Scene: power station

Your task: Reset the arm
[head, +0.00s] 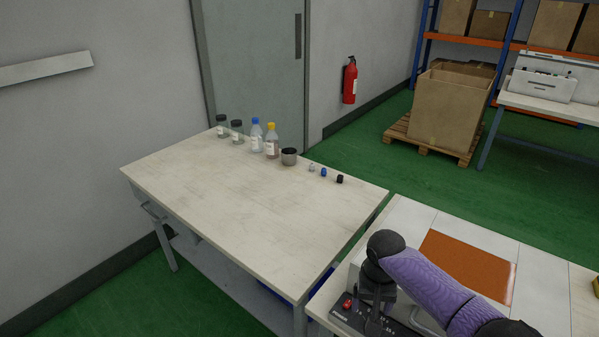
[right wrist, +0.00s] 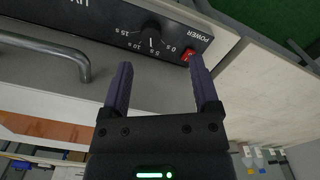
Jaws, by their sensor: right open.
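My right gripper (head: 374,318) is at the lower right of the head view, pointing down at the front of a device with a dark control panel (head: 345,316). In the right wrist view, its two dark fingers (right wrist: 159,62) are apart with nothing between them. Beyond them is the panel (right wrist: 110,18) with a timer dial (right wrist: 152,42). A red power switch (right wrist: 188,58) shows close beside the right fingertip; I cannot tell whether they touch. My purple right arm (head: 430,285) reaches in from the lower right. My left gripper is not in view.
A metal handle (right wrist: 60,48) is on the device front. A wooden table (head: 225,205) holds several bottles and jars, a metal cup (head: 289,156) and small caps along its far edge; its middle is clear. An orange-brown panel (head: 470,262) lies on the right-hand table.

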